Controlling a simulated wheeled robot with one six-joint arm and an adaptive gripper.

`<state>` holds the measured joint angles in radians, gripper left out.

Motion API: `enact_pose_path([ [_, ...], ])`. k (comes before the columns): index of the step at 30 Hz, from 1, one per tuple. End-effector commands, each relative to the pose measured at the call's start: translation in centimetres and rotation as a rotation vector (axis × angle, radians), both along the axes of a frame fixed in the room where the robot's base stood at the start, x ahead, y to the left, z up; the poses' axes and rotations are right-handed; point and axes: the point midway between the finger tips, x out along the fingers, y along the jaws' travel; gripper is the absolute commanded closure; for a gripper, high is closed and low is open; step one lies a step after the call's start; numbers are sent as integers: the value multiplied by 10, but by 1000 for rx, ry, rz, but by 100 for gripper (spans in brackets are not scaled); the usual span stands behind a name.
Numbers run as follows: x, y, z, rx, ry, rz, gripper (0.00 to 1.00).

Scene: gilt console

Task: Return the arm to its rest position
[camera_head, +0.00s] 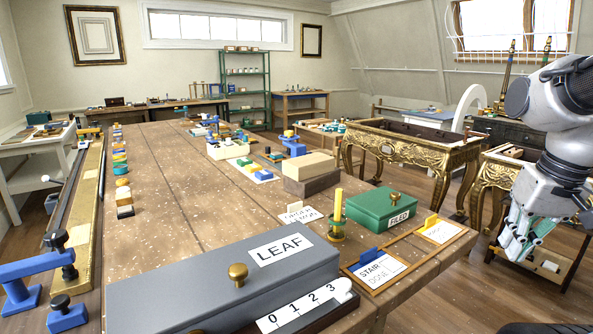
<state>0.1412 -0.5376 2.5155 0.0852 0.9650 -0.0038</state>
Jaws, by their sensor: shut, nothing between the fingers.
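My gripper (517,246) hangs from my grey arm at the right edge of the head view. It points down, and its fingers are close together with nothing seen between them. It is to the right of the long wooden worktable (160,190), clear of the things on the table. My upper arm runs out of view at the right.
A grey LEAF box (210,290) and a green FILED box (383,209) stand on the near table. A wooden tray with cards (468,230) lies at its right edge. Gilt console tables (410,140) stand behind. Floor (450,290) shows between table and arm.

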Motion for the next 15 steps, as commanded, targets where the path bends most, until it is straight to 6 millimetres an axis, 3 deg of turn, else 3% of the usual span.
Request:
enact_pose_path([
  [3,-13,0,20,-87,-84,95,100],
  [7,-15,10,32,-93,-155,141,100],
  [15,-15,13,36,-93,-172,157,100],
])
